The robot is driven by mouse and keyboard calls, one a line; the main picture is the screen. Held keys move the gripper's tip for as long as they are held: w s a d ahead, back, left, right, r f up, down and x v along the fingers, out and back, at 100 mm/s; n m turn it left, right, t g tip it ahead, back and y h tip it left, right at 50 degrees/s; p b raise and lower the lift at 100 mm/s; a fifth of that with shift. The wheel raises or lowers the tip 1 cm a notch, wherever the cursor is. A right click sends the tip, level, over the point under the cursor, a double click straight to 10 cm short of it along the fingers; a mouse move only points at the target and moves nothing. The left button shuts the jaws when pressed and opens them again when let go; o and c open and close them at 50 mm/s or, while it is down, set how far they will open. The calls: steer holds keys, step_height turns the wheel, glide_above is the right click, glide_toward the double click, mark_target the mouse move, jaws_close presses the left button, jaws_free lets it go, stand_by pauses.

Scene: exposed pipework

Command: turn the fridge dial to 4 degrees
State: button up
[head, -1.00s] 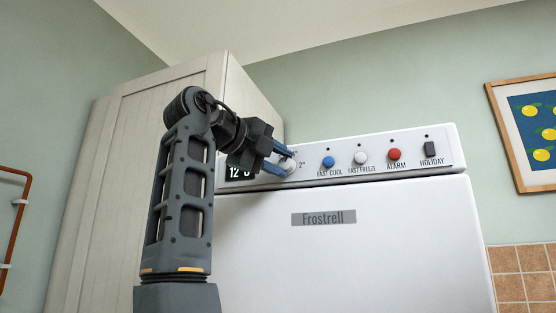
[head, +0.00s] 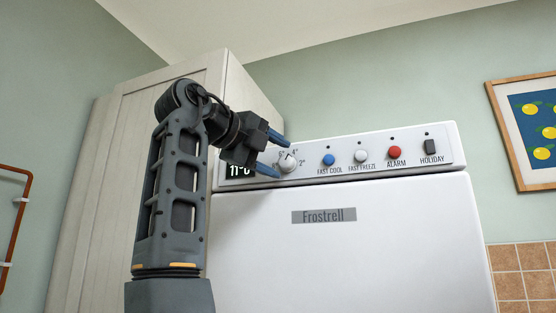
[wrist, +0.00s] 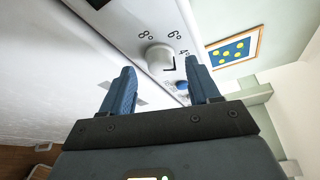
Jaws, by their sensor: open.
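The fridge dial (head: 287,163) is a white round knob on the control panel, with degree labels around it, 4° at its upper right. In the wrist view the dial (wrist: 159,58) lies ahead, with 8°, 6° and 4° legible beside it. I cannot tell its exact setting. My gripper (head: 282,158) is open and empty. Its blue fingers stand apart just in front of the dial and to its left; in the wrist view the gripper (wrist: 161,73) shows the dial beyond and between its fingertips. The display (head: 240,171) appears to read 11°C, partly covered by my gripper.
Right of the dial are a blue fast cool button (head: 328,160), a white fast freeze button (head: 361,157), a red alarm button (head: 396,152) and a dark holiday switch (head: 430,147). A tall pale cabinet (head: 110,190) stands left of the fridge (head: 400,240).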

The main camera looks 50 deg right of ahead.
steer(key=a, duration=0.6)
steer(key=shift+r+b, duration=0.35)
steer(key=shift+a, duration=0.15)
steer(key=shift+w+f, duration=0.1)
